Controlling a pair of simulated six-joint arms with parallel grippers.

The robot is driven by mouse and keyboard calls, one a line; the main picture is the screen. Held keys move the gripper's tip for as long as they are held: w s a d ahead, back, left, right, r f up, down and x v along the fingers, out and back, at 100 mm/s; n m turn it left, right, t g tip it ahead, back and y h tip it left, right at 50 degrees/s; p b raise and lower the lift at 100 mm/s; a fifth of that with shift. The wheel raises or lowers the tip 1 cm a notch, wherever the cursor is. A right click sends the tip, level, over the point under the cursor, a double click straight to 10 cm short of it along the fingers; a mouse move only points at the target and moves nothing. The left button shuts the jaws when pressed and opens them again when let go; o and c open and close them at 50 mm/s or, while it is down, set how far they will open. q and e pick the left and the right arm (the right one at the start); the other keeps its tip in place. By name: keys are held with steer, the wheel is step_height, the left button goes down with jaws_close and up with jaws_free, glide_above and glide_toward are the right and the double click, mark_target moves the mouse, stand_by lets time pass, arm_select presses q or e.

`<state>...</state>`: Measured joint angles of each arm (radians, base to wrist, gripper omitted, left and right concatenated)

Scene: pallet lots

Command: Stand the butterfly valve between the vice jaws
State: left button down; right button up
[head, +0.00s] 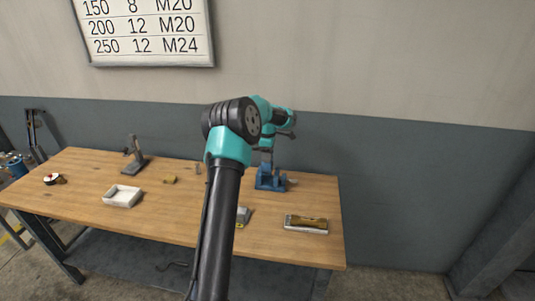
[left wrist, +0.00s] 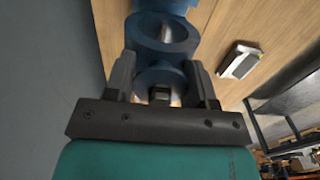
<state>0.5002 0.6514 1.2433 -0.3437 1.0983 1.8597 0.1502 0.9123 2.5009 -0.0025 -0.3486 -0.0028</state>
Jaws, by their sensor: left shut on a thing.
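The blue vice (head: 270,182) stands near the back right of the workbench. My left gripper (head: 267,151) is above the vice, pointing down, partly hidden by my own arm. In the left wrist view my left gripper (left wrist: 163,83) is shut on the butterfly valve (left wrist: 147,76), a blue ring-shaped body between the fingers. More blue round shapes lie just beyond the fingertips; I cannot tell where the valve ends and the vice (left wrist: 165,6) begins. The vice jaws are too small and hidden to judge the gap. My right gripper is not in view.
A tray with a brown item (head: 306,223) lies right of my arm. A grey object (head: 243,215) sits close beside my arm. A white tray (head: 122,196), a small yellow block (head: 170,180) and a dark stand (head: 136,158) are to the left. The bench's front middle is bare.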

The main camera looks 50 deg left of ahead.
arm_select(q)
steer(key=shift+f, duration=0.3)
steer(key=shift+c, duration=2.3)
jaws_free()
step_height(320, 180, up, 13)
